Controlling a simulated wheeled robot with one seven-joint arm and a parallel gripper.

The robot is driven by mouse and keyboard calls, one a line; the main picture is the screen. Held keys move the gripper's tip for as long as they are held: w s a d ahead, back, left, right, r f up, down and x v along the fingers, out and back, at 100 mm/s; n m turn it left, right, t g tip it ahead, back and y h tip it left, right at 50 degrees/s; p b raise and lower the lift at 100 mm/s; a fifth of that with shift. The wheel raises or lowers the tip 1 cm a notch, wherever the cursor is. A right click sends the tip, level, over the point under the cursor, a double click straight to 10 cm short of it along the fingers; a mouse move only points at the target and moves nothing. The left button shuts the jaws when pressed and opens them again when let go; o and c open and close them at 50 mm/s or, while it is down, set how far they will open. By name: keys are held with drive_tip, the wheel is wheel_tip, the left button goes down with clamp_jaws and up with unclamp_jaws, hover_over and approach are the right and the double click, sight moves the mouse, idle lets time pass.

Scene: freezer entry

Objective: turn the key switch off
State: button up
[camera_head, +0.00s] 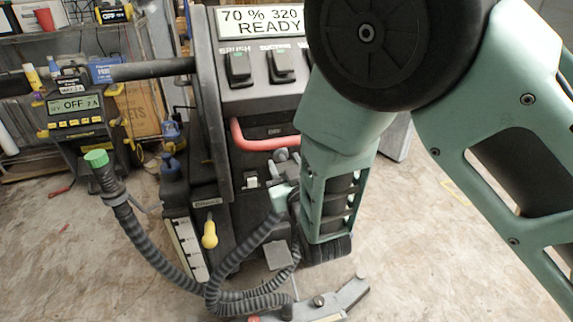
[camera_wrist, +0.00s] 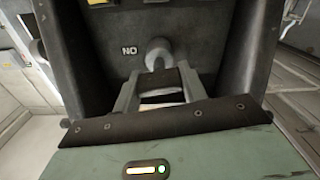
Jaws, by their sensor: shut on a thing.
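The key switch (camera_wrist: 158,53) shows in the wrist view as a round grey barrel on the dark panel, with letters reading "NO" beside it to the left. My gripper (camera_wrist: 160,82) is right in front of it, with its two pale fingers shut on the key. The key itself is mostly hidden between the fingers, so its angle is hard to tell. In the head view my gripper (camera_head: 280,168) is at the machine's rear panel, below the red handle (camera_head: 262,136). The machine's display (camera_head: 262,22) reads "70 % 320 READY".
Rocker switches (camera_head: 239,67) sit below the display. A ribbed hose (camera_head: 140,232) with a green cap (camera_head: 96,158) and a yellow pull (camera_head: 209,234) hang at the left. A charger (camera_head: 75,105) reading "OFF" stands further left.

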drive_tip(key=n+p, duration=0.1)
drive_tip(key=n, duration=0.3)
drive_tip(key=shift+n, duration=0.3)
drive_tip(key=n+p, duration=0.1)
drive_tip(key=n, duration=0.2)
drive_tip(key=shift+s+a+n+p, duration=0.1)
drive_tip(key=shift+a+n+p, duration=0.05)
drive_tip(key=shift+n+p, duration=0.2)
drive_tip(key=n+p, duration=0.2)
drive_tip(key=n, duration=0.2)
drive_tip(key=shift+f, duration=0.1)
drive_tip(key=shift+f+n+p, duration=0.15)
drive_tip(key=shift+n+p, duration=0.4)
drive_tip(key=shift+n, duration=1.2)
drive_tip(key=o, duration=1)
drive_tip(key=v, duration=1.7)
drive_tip(key=shift+s, duration=0.2)
